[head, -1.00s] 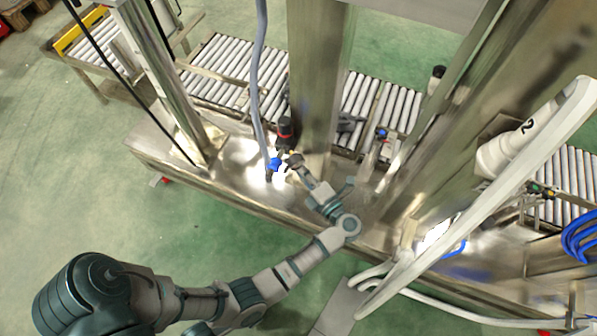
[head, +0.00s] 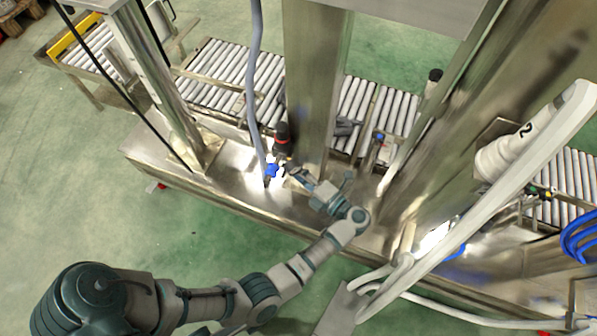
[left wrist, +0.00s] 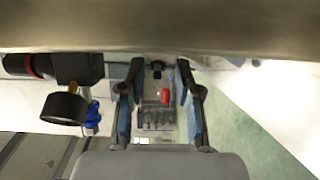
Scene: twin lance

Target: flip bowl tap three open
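My left gripper (head: 291,172) reaches over the steel machine base (head: 240,160), beside the foot of a steel column. In the left wrist view its two fingers (left wrist: 158,75) stand apart with nothing clamped between them. A small red part (left wrist: 165,95), possibly a tap handle, shows in the gap beyond the fingers; I cannot tell its distance. A black cylinder with a red band (left wrist: 48,65) and a round black gauge-like part (left wrist: 66,107) lie left of the fingers. No bowl or tap can be identified for certain. My right gripper is not in view.
A grey-blue hose (head: 254,90) hangs down to a blue fitting (head: 271,170) left of the gripper. The wide steel column (head: 312,80) stands close behind it. Roller conveyors (head: 220,75) run behind. A thick white pipe (head: 480,215) crosses the right side.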

